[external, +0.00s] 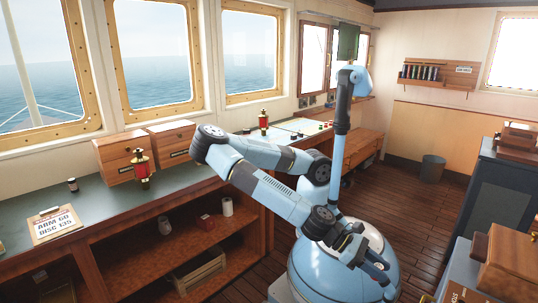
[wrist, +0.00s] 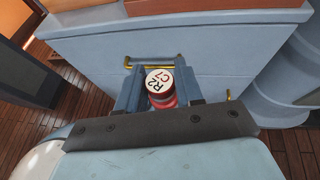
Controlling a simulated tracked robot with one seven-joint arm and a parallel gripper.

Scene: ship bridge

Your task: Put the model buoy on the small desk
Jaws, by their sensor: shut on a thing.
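My gripper (wrist: 160,88) is shut on a red cylinder (wrist: 165,102) with a round white top lettered in black and red. This may be the model buoy; its lower part is hidden between the fingers. In the external view my gripper (external: 372,266) hangs low beside my blue base, and the held thing cannot be made out there. A wooden desk (external: 366,150) stands at the back under the far windows and may be the small desk. It is well away from my gripper.
A blue-grey cabinet (wrist: 225,60) with a brass handle is close in front of my gripper. A long counter (external: 105,203) with red lamp-like things (external: 142,170) runs along the windows. Wooden boxes (external: 510,258) stand at the lower right. A bin (external: 432,168) stands by the back wall.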

